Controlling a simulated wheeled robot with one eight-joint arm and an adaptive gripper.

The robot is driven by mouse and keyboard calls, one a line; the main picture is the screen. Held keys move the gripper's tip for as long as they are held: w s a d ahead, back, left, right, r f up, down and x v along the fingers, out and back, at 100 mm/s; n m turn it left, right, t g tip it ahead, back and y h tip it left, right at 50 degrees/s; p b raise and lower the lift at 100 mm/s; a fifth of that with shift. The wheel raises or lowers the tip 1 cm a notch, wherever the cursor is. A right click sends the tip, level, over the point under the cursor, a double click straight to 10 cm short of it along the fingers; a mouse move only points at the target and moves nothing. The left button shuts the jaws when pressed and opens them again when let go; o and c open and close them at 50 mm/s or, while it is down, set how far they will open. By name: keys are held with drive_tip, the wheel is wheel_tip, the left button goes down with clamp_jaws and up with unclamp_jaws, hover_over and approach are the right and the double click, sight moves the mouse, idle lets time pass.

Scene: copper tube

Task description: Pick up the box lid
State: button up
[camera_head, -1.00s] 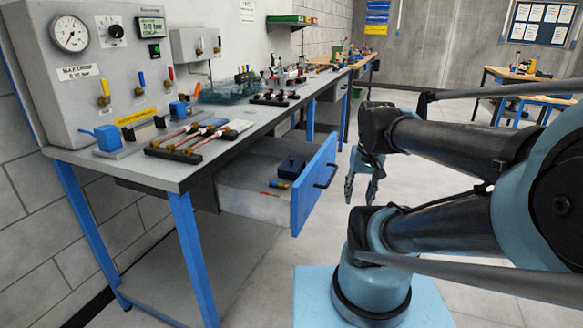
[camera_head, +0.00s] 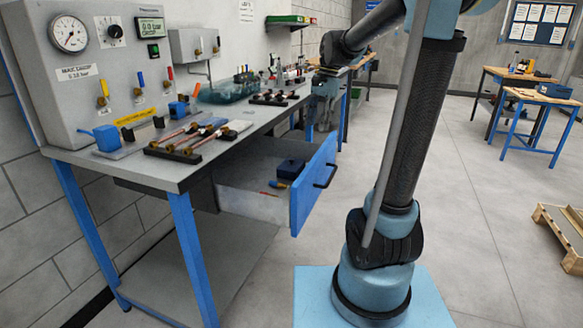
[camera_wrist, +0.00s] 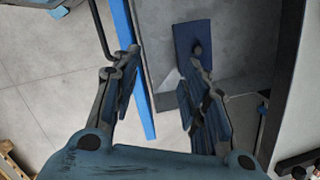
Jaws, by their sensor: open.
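A dark blue box with a lid (camera_head: 291,166) sits inside the open drawer of the workbench. In the wrist view the blue lid (camera_wrist: 190,32) lies flat, with a small dark round knob on it. My gripper (camera_wrist: 164,62) is open and empty. Its right finger overlaps the near part of the lid and box in the picture, and its left finger is left of the blue drawer front. In the head view the fingers cannot be made out clearly.
The pulled-out drawer has a blue front (camera_head: 314,185) with a dark handle. A strip of it shows between my fingers in the wrist view (camera_wrist: 141,95). Copper tubes (camera_head: 190,136) in dark holders lie on the bench. A wooden pallet (camera_head: 560,232) stands right; the floor between is clear.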

drive_tip(key=w+a+m, duration=0.2)
drive_tip(key=w+a, duration=0.2)
drive_tip(key=w, duration=0.3)
hover_over(292, 159)
drive_tip(key=d, duration=0.2)
drive_tip(key=shift+g, duration=0.4)
drive_tip(key=f, duration=1.1)
drive_tip(key=shift+w+a+f, duration=0.25)
drive_tip(key=shift+w, duration=0.1)
drive_tip(key=x, duration=0.3)
drive_tip(key=shift+w+a+f, duration=0.25)
drive_tip(key=shift+f, duration=0.15)
drive_tip(key=shift+s+a+f, duration=0.15)
drive_tip(key=shift+f, duration=0.5)
drive_tip(key=c, duration=1)
